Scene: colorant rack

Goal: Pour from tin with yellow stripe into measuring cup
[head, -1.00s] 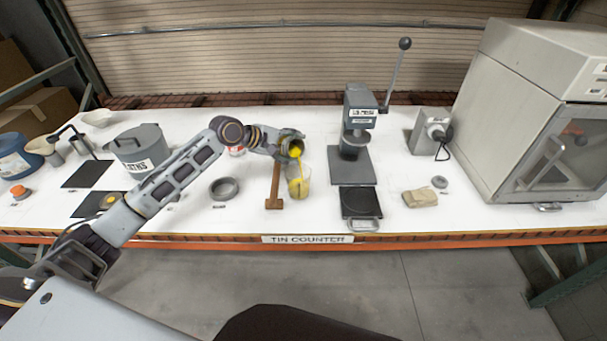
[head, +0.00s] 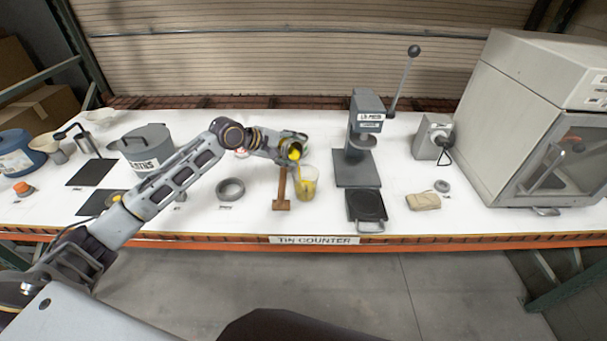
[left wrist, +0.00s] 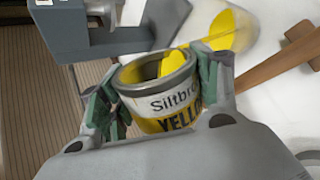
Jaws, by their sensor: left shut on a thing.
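My left gripper (head: 283,143) is shut on the tin with the yellow stripe (head: 293,151) and holds it tilted above the counter. In the left wrist view the tin (left wrist: 165,92) sits between both finger pads, its label partly showing "YELLO". Yellow liquid runs from its mouth toward the clear measuring cup (head: 306,186), which stands upright just right of and below the tin. Yellow shows inside the cup. The cup also shows, blurred, in the left wrist view (left wrist: 262,25). My right gripper is in neither view.
A wooden mallet (head: 281,190) lies just left of the cup. The counter's front strip is mostly clear.

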